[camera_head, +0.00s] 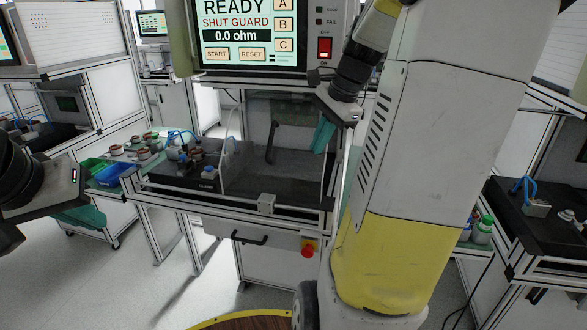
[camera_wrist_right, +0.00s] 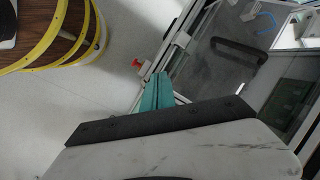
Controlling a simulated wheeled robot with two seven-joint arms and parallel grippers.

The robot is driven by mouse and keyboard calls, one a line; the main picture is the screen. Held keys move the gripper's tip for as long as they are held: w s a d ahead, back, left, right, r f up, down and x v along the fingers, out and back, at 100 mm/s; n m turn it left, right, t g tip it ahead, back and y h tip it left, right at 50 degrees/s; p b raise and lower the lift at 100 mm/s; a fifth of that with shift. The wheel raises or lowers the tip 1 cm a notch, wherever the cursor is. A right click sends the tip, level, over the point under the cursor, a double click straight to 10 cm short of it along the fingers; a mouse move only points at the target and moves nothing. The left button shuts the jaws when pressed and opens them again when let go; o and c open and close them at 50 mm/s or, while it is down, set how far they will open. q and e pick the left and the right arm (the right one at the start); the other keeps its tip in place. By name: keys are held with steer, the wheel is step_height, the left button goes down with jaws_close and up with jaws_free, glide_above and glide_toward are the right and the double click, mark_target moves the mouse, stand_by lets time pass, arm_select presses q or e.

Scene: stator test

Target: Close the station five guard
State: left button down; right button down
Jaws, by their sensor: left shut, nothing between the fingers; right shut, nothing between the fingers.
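The guard looks like a clear panel with a black upright handle (camera_head: 272,142) at the middle station. Its edges are faint. It seems to stand over the right part of the bench, leaving the fixture at left uncovered. The handle also shows in the right wrist view (camera_wrist_right: 238,55). The screen (camera_head: 248,35) above reads READY, SHUT GUARD, 0.0 ohm. My right gripper (camera_head: 322,137) is shut and empty, right of the handle and apart from it; its teal fingers show in the wrist view (camera_wrist_right: 158,92). My left gripper (camera_head: 82,216) is shut and empty, low at far left.
A fixture with small parts (camera_head: 195,155) sits at the bench's left. Green (camera_head: 93,165) and blue (camera_head: 110,175) bins stand beside it. A red button (camera_head: 308,247) and a drawer handle (camera_head: 248,238) are on the bench front. Other stations stand left and right.

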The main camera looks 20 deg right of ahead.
mark_target(220, 167)
steer(key=w+d+f+m+y, duration=0.1)
steer(key=d+f+m, duration=0.2)
steer(key=d+m, duration=0.3)
steer(key=w+d+f+m, duration=0.1)
steer(key=d+f+m, duration=0.25)
steer(key=d, duration=0.55)
steer(key=shift+g, duration=0.4)
steer(key=w+a+f, duration=0.1)
steer(key=a+f, duration=0.1)
steer(key=f, duration=0.1)
steer(key=w+a+f, duration=0.2)
steer(key=f, duration=0.1)
steer(key=w+a+f, duration=0.1)
steer(key=a+f, duration=0.1)
steer(key=f, duration=0.1)
steer(key=shift+w+f, duration=0.25)
steer(key=shift+f, duration=0.1)
steer(key=shift+w+a, duration=0.2)
steer(key=shift+a, duration=0.1)
steer(key=w+a, duration=0.7)
steer(key=a, duration=0.2)
steer(key=w+a, duration=0.6)
steer(key=a, duration=0.4)
steer(key=w+a, duration=0.7)
steer(key=a, duration=0.2)
steer(key=shift+w+a, duration=0.3)
steer(key=shift+w, duration=0.05)
steer(key=shift+w+a, duration=0.2)
steer(key=shift+a, duration=0.05)
